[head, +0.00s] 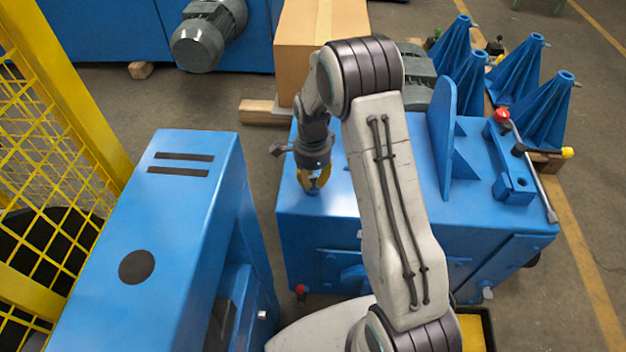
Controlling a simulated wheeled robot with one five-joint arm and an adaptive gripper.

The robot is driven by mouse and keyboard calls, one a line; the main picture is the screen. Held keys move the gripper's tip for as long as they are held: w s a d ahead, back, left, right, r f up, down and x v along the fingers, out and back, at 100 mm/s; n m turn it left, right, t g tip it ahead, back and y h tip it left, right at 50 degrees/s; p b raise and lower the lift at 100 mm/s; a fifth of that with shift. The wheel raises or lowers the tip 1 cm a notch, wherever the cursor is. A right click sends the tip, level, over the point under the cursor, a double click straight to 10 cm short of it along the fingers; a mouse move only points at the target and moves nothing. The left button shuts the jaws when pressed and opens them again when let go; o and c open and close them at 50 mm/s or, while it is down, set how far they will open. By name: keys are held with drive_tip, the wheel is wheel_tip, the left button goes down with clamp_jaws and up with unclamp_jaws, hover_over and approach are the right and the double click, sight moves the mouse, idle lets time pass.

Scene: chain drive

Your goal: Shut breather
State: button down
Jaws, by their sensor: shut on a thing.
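My gripper (313,183) points down at the left end of the top of a blue gearbox-like housing (420,215). Its yellow fingers are closed around a small blue part (312,190) on that top face, which looks like the breather. The fingers hide most of the part, so I cannot tell whether it is open or shut. My arm crosses the middle of the view and covers some of the housing top.
A tall blue cover (170,230) stands to the left, beside a yellow mesh fence (50,170). An upright blue plate (441,140) rises from the housing to the right of my arm. A cardboard box (300,40) and blue stands (545,110) are behind.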

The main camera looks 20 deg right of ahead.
sight(312, 178)
drive_tip(key=shift+w+a+m, duration=0.1)
drive_tip(key=shift+m, duration=2.2)
drive_tip(key=c, duration=1.1)
unclamp_jaws()
wheel_tip(312, 178, up, 12)
drive_tip(key=shift+r, duration=0.1)
